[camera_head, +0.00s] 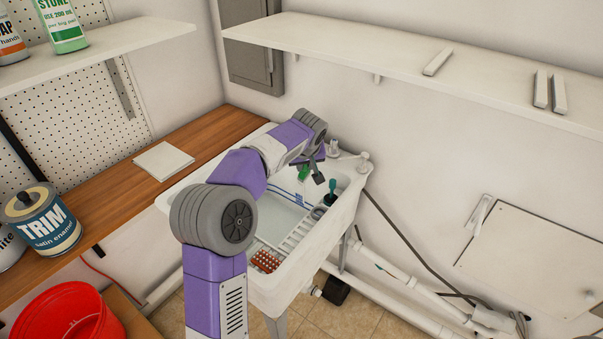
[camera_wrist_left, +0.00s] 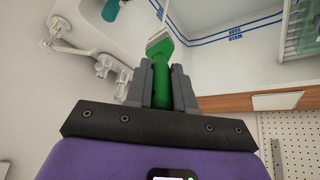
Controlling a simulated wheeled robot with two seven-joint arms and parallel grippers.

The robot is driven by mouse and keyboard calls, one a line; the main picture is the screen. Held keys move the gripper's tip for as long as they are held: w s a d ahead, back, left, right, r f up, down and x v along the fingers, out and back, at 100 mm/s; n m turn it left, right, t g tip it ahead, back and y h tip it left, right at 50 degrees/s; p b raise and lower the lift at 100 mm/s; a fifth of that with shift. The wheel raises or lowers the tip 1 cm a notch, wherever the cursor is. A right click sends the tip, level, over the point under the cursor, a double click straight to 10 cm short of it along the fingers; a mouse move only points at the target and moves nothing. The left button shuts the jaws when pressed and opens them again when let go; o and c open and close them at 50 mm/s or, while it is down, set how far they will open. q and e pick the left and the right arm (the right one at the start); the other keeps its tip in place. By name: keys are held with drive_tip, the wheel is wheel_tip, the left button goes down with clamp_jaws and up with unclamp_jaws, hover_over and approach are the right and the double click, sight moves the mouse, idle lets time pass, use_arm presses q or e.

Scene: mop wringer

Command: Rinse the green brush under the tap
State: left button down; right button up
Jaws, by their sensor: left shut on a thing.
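My left gripper (camera_head: 311,174) is over the back part of the white sink (camera_head: 349,206), shut on the green brush (camera_head: 303,173). In the left wrist view the green brush (camera_wrist_left: 162,86) sits between the two fingers of the gripper (camera_wrist_left: 161,88), with its pale head pointing away from me. The tap fittings (camera_wrist_left: 108,66) are white and lie to the left of the brush in that view. In the head view white fittings (camera_head: 334,149) stand at the sink's back edge, partly hidden by my arm. I cannot see water running.
A teal-handled brush (camera_head: 332,186) stands in a dark cup at the sink's right side. A ribbed white ledge (camera_head: 301,231) and a red bristled item (camera_head: 265,261) are nearer. A wooden counter (camera_head: 110,205) with a paint can (camera_head: 42,220) is left; a shelf (camera_head: 400,62) hangs above.

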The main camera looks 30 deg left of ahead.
use_arm(q)
drive_tip(key=shift+s+a, duration=0.25)
drive_tip(key=shift+a, duration=0.1)
drive_tip(key=shift+w+d, duration=0.15)
drive_tip(key=shift+w+d, duration=0.2)
drive_tip(key=shift+d, duration=0.15)
drive_tip(key=shift+a, duration=0.1)
drive_tip(key=shift+s+a, duration=0.35)
drive_tip(key=shift+a, duration=0.05)
drive_tip(key=shift+w+d, duration=0.1)
drive_tip(key=shift+d, duration=0.05)
idle(0.3)
drive_tip(key=shift+w+d, duration=0.25)
drive_tip(key=shift+d, duration=0.1)
